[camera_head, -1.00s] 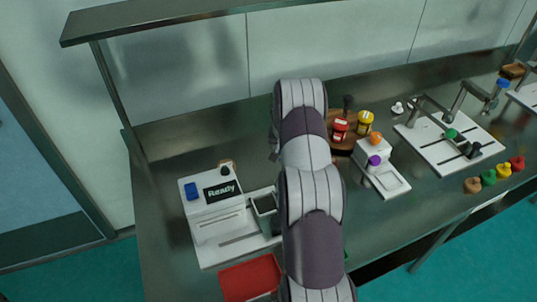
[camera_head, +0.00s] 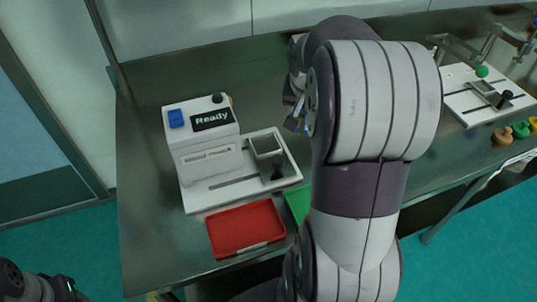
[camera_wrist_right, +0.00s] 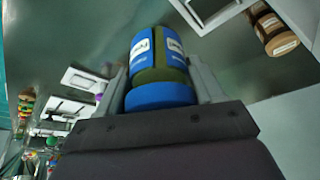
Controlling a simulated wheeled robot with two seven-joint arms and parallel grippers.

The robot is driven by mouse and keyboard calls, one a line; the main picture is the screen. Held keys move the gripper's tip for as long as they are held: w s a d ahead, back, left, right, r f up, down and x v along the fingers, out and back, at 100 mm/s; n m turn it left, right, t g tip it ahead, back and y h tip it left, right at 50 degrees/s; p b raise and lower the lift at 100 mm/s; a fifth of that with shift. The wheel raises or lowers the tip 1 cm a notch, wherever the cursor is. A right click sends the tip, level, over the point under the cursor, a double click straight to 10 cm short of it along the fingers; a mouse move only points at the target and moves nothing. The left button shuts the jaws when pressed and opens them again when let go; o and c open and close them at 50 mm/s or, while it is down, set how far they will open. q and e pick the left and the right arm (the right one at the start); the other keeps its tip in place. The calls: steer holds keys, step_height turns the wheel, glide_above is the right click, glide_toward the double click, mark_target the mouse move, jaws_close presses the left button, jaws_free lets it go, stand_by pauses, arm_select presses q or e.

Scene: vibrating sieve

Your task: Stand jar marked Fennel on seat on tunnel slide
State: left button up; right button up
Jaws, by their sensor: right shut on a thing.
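My right gripper (camera_wrist_right: 160,70) is shut on a jar (camera_wrist_right: 157,93) with a blue cap, an olive body and blue bands with white labels. A white machine (camera_head: 205,160) reading "Ready" has a slotted base with a square grey holder (camera_head: 266,148). I cannot tell if this is the seat on the tunnel slide. My left gripper (camera_head: 62,287) is partly in view at the lower left, its jaws unclear.
A red tray (camera_head: 246,228) and a green tray (camera_head: 298,205) lie in front of the machine. Another white slotted base (camera_head: 470,108) stands at the right, with coloured knobs (camera_head: 521,130) near it. A brown jar (camera_wrist_right: 272,30) shows in the right wrist view. Bench left of the machine is clear.

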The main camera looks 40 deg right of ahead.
steer(key=shift+w+a+f, duration=0.1)
steer(key=shift+a+f, duration=0.2)
steer(key=shift+f, duration=0.25)
steer(key=shift+w+a+f, duration=0.1)
steer(key=shift+a+f, duration=0.15)
steer(key=shift+f, duration=0.25)
steer(key=w+a+f, duration=0.1)
steer(key=w+f, duration=0.1)
steer(key=w, duration=0.1)
steer(key=w+f+b, duration=0.1)
steer(key=w+f, duration=0.1)
steer(key=w, duration=0.1)
steer(key=w+a+f, duration=0.1)
steer(key=w, duration=0.2)
steer(key=shift+w+a+f, duration=0.35)
steer(key=shift+f, duration=0.05)
steer(key=shift+w+f+b, duration=0.1)
steer(key=shift+f+b, duration=0.15)
steer(key=shift+b, duration=0.05)
step_height(320, 180, down, 3)
steer(key=shift+a+b, duration=0.1)
steer(key=shift+b, duration=0.3)
steer(key=shift+f, duration=0.3)
